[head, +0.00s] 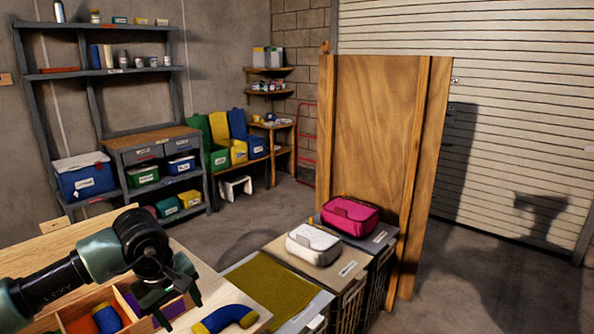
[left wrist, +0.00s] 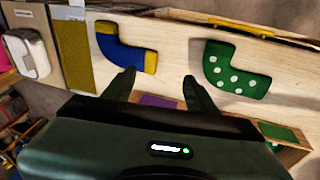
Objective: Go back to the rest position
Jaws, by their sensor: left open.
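My left gripper (head: 178,306) is over the wooden table at lower left in the head view. In the left wrist view its two fingers (left wrist: 159,78) are spread apart with nothing between them. A blue and yellow bent cloth piece (head: 225,318) lies on the table just right of the gripper; it also shows in the left wrist view (left wrist: 125,47), beyond the left finger. A green bent piece with white dots (left wrist: 237,70) lies beyond the right finger. My right gripper is not in view.
A divided wooden tray (head: 72,317) sits under my left arm, partly hidden. A white pouch (head: 314,244) and a pink pouch (head: 350,216) rest on bins right of the table. A tall wooden panel (head: 375,140) stands behind them. Open floor (head: 470,290) lies at right.

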